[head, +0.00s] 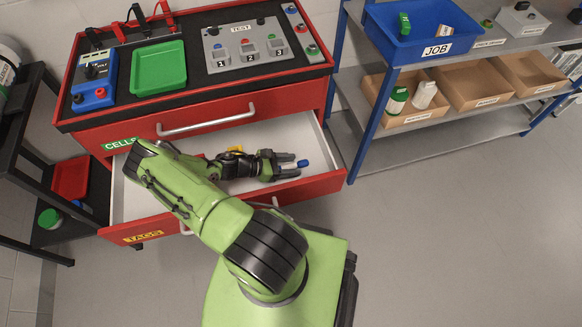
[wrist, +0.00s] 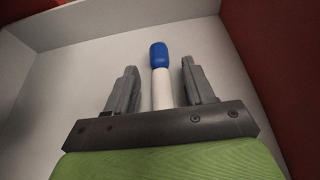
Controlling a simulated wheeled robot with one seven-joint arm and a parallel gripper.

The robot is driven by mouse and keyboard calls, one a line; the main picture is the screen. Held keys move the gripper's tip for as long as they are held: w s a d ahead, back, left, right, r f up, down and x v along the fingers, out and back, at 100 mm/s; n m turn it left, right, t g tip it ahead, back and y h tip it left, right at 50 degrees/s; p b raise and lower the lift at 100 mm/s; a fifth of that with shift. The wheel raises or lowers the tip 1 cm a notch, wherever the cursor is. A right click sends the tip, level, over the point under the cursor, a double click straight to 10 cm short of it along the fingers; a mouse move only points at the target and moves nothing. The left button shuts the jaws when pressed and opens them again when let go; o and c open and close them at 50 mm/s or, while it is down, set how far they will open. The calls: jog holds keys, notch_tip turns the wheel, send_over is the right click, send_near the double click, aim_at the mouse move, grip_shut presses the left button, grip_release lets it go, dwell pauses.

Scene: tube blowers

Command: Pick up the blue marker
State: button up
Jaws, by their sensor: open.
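The blue marker has a blue cap and a white body. In the wrist view the marker (wrist: 160,75) lies between the two fingers of my gripper (wrist: 150,82), with a gap on each side. The lower end of its body is hidden behind the gripper's palm.
The drawer's pale walls and red front (head: 318,187) surround my gripper closely. Above is a closed red drawer with a handle (head: 205,122). A green tray (head: 158,68) sits on the cart top. A blue-framed shelf (head: 362,130) stands to the right. The floor at right is clear.

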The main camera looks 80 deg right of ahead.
aim_at(289, 166)
grip_shut()
notch_tip(289, 166, up, 10)
jog(key=p, duration=0.3)
jog(key=shift+p, duration=0.4)
